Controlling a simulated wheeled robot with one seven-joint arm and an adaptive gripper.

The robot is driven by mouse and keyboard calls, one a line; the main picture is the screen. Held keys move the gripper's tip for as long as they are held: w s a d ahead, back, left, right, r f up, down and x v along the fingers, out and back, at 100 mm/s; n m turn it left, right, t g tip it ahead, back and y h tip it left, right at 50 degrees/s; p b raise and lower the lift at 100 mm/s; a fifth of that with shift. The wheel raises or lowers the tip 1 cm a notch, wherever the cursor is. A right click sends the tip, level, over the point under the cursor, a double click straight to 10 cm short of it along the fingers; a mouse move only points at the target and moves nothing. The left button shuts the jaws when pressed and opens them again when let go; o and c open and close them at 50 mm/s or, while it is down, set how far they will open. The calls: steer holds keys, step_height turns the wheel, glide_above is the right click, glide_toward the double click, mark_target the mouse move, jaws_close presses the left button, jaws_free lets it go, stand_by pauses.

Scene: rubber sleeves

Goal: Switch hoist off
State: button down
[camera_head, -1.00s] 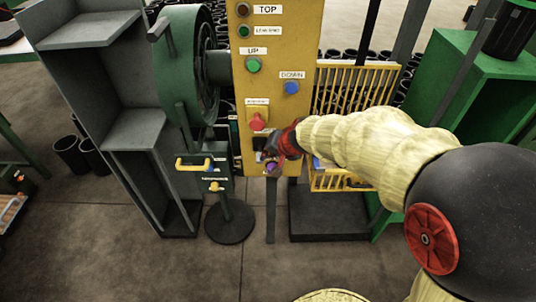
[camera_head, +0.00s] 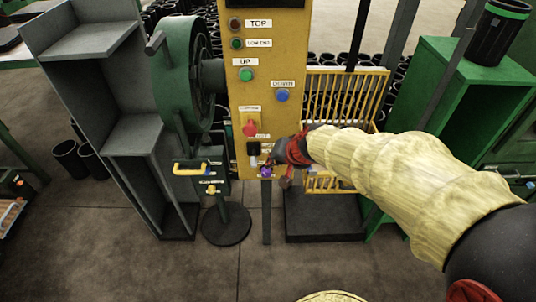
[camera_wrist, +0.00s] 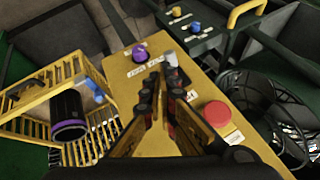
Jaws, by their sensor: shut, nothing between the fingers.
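The yellow hoist control panel (camera_head: 265,60) stands upright in the middle of the head view. Low on it are a red mushroom button (camera_head: 250,128), a dark switch (camera_head: 253,148) and a purple button (camera_head: 266,172). My gripper (camera_head: 284,171) is at the panel's lower right edge, partly hidden by my wrist. In the wrist view my gripper (camera_wrist: 163,88) is shut and empty in front of the panel. A grey-tipped knob (camera_wrist: 170,57) shows just beyond the fingertips; contact cannot be told. The purple button (camera_wrist: 139,52) is left of it, the red button (camera_wrist: 217,113) lower right.
A yellow cage (camera_head: 345,90) is right of the panel; in the wrist view it holds a black sleeve (camera_wrist: 68,117) with a purple band. A green wheel machine (camera_head: 180,65) and a small pedestal box (camera_head: 212,180) stand left. A green cabinet (camera_head: 450,100) stands right.

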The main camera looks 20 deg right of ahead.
steer(key=s, duration=0.1)
steer(key=s+r, duration=0.1)
steer(key=s, duration=0.2)
steer(key=shift+r+p, duration=0.25)
steer(key=shift+p, duration=0.1)
